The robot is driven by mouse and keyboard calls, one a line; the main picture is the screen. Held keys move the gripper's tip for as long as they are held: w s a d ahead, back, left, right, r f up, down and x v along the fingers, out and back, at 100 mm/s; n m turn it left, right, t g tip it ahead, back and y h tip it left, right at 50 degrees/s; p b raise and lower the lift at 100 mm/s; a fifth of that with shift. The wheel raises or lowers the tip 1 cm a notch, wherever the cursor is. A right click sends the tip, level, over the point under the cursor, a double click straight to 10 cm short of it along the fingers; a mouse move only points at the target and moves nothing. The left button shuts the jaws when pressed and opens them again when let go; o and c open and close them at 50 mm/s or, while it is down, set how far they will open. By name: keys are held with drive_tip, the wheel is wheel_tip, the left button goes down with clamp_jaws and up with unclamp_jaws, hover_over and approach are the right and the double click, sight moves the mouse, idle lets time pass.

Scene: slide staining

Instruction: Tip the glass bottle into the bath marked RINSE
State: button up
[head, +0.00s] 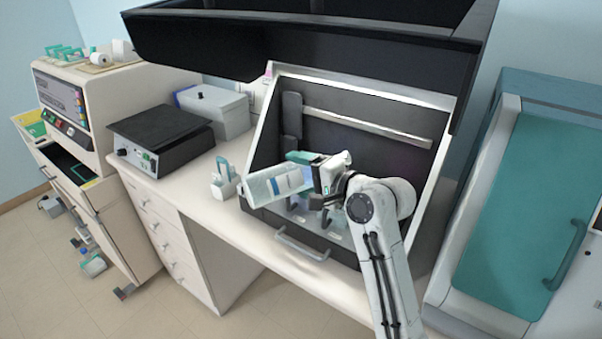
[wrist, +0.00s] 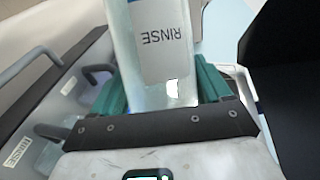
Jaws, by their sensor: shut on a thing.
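The glass bottle (head: 278,184) is clear with a white and blue label. In the head view it lies tilted, close to horizontal, inside the open hood. Its label reads RINSE, upside down, in the wrist view (wrist: 165,45). My gripper (head: 318,178) is shut on the bottle; its teal fingers stand on both sides of it in the wrist view (wrist: 165,85). A bath marked RINSE (wrist: 18,146) shows at the lower left of the wrist view. Pale baths (head: 328,234) stand below the gripper, partly hidden. I cannot tell whether liquid is flowing.
The hood's slanted frame (head: 255,150) and front handle (head: 302,246) are close around my arm. A small teal and white item (head: 224,180) stands on the counter to the left. A black-topped device (head: 160,135) and a grey box (head: 217,110) stand farther left.

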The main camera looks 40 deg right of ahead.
drive_tip(key=shift+f+m+b, duration=0.3)
drive_tip(key=shift+f+b, duration=0.5)
drive_tip(key=shift+f, duration=0.7)
drive_tip(key=shift+r, duration=0.1)
idle(0.6)
drive_tip(key=shift+r+t, duration=0.1)
drive_tip(key=shift+t, duration=0.2)
drive_tip(key=shift+p, duration=0.45)
idle(0.4)
drive_tip(key=shift+f, duration=0.25)
drive_tip(key=shift+n+g+h, duration=0.3)
drive_tip(key=shift+n+g, duration=0.1)
drive_tip(key=shift+n, duration=0.5)
wheel_tip(320, 180, up, 6)
drive_tip(key=p, duration=0.6)
